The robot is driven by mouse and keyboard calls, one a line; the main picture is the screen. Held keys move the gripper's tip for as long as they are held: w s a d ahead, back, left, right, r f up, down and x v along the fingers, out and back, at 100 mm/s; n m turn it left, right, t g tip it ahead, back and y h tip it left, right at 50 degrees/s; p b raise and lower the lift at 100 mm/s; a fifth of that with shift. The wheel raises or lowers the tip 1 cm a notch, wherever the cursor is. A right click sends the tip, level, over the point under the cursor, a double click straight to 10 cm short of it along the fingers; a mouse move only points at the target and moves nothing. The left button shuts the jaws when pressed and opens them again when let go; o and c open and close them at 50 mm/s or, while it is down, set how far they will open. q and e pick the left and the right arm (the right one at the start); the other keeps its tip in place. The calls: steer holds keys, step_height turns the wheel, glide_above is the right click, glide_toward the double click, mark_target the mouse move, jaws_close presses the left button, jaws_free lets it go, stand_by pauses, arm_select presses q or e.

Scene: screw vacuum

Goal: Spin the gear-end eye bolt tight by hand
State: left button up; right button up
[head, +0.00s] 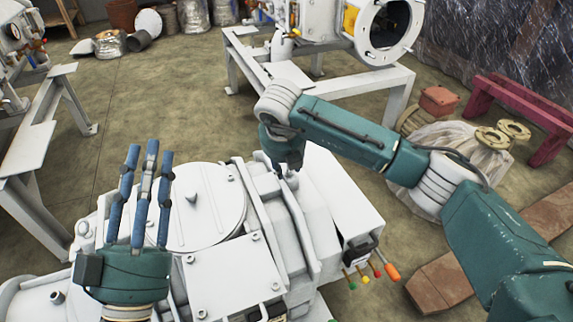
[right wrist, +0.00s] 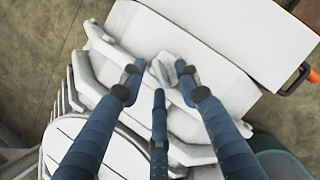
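A white-grey eye bolt (right wrist: 163,68) stands on the white machine casing, among the fingertips of my right gripper (right wrist: 160,84) in the right wrist view. Two blue fingers are spread to its left and right and the third is on the near side. They look apart from it, though contact is hard to judge. In the head view my right gripper (head: 284,160) points down over the machine's middle; its fingers and the bolt are mostly hidden. My left gripper (head: 145,155) is open and empty, fingers pointing up, left of the round cover.
The white machine (head: 228,275) fills the lower middle, with raised ribs near the bolt. Coloured handles (head: 370,272) stick out at its right. A white stand (head: 330,85) is behind, another (head: 35,150) at left. Wrapped goods (head: 440,150) and a red beam (head: 530,110) lie right.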

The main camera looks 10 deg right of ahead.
steer(key=v, duration=1.2)
stand_by(0.3)
